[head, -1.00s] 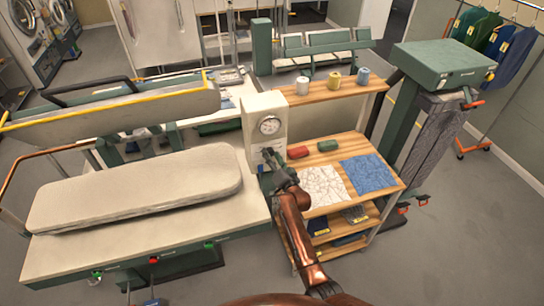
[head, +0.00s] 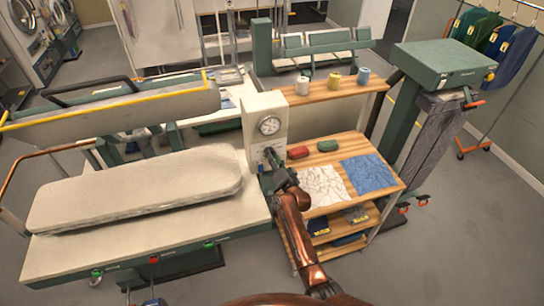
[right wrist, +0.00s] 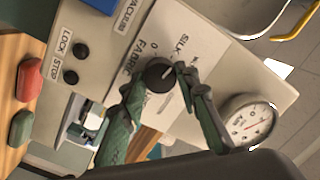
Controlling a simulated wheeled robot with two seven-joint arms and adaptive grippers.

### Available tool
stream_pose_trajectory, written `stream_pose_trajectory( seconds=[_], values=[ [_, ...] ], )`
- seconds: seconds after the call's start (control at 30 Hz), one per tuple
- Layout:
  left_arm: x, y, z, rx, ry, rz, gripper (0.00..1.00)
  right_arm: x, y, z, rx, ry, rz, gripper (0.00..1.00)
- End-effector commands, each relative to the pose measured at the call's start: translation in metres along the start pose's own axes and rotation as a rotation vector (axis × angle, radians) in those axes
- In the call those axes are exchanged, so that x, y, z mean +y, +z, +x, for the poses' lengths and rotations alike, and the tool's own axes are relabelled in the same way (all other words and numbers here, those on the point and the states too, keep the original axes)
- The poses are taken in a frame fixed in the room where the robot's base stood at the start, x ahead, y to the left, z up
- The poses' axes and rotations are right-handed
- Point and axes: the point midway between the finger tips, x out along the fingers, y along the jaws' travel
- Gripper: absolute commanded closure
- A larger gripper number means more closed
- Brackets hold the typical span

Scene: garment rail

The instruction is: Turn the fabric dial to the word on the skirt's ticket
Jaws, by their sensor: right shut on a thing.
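The fabric dial is a small dark knob (right wrist: 158,73) with a light pointer line, on the cream control box (head: 264,112). In the right wrist view the words FABRIC and SILK show beside it; other words are hidden or too small to read. My right gripper (right wrist: 155,88) has its fingers on either side of the knob and is shut on it. In the head view the right gripper (head: 272,158) covers the knob. I cannot make out the skirt or its ticket. My left gripper is not in view.
A round gauge (head: 269,125) sits above the dial. The padded press board (head: 135,188) lies to the left. A wooden cart (head: 335,147) with red and green blocks and folded cloths stands to the right. LOCK and STOP buttons (right wrist: 70,77) are near the dial.

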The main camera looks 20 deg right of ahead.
Motion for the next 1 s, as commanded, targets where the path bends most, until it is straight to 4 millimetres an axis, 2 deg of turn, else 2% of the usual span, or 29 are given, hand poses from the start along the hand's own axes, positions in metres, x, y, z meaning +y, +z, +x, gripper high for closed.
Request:
stream_pose_trajectory(
  seconds=[0.7,1.0],
  values=[
    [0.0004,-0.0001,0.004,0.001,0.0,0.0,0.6,0.0017,0.0024,-0.0002,0.04,-0.032,0.601,0.95],
    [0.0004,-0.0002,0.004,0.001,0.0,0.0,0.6,0.0022,0.0027,-0.0002,0.052,-0.042,0.781,0.95]
  ],
)
